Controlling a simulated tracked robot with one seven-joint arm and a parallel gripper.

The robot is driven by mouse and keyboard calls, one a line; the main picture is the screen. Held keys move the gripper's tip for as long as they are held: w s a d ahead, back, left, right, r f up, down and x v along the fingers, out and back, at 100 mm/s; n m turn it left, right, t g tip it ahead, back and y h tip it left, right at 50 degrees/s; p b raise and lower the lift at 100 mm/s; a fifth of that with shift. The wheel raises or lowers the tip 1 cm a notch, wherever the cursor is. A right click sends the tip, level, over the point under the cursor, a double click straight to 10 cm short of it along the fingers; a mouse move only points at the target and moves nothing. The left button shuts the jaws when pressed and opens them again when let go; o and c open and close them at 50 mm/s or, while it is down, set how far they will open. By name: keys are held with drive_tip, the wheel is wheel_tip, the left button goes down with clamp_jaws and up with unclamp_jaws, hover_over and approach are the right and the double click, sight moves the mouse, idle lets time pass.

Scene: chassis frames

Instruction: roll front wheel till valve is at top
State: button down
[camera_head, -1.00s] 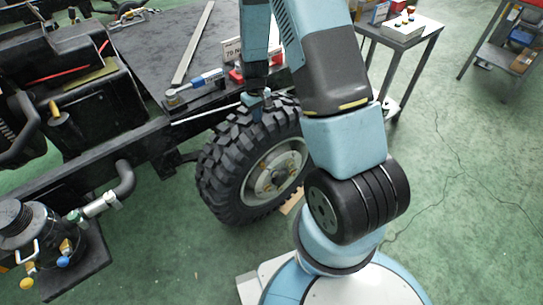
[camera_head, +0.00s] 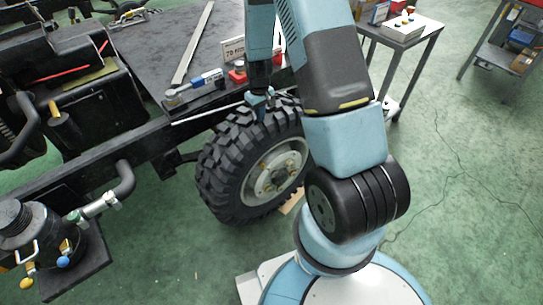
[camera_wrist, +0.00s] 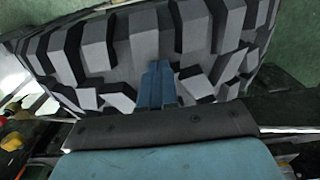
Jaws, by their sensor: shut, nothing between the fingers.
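The front wheel (camera_head: 226,166) has a black, deeply lugged tyre and a grey rim with a hub (camera_head: 268,180). It stands upright beside the chassis frame. I cannot make out the valve; my arm covers the right part of the wheel. My gripper (camera_head: 261,110) is shut and empty, pointing down at the top of the tyre. In the wrist view, the blue fingers (camera_wrist: 157,88) lie against or just above the tyre tread (camera_wrist: 115,50); I cannot tell whether they touch.
A black bottle-like unit (camera_head: 25,225) stands at the lower left. A grey side table (camera_head: 408,30) is at the back right.

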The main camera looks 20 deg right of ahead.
sight(279, 111)
drive_tip(key=shift+w+d+r, duration=0.15)
drive_tip(key=shift+w+d, duration=0.1)
drive_tip(key=shift+d, duration=0.5)
drive_tip(key=shift+d, duration=0.25)
drive_tip(key=shift+w+d, duration=0.25)
drive_tip(key=shift+d, duration=0.35)
drive_tip(key=shift+w+d, duration=0.2)
drive_tip(key=shift+d, duration=0.4)
drive_tip(key=shift+d, duration=0.1)
drive_tip(key=shift+w+d, duration=0.1)
drive_tip(key=shift+d, duration=0.05)
drive_tip(key=shift+w+d+f, duration=0.2)
drive_tip(key=shift+d, duration=0.5)
drive_tip(key=shift+w+d+f, duration=0.15)
drive_tip(key=shift+d, duration=0.55)
drive_tip(key=shift+d, duration=0.15)
drive_tip(key=shift+d+f, duration=0.1)
drive_tip(key=shift+d, duration=0.15)
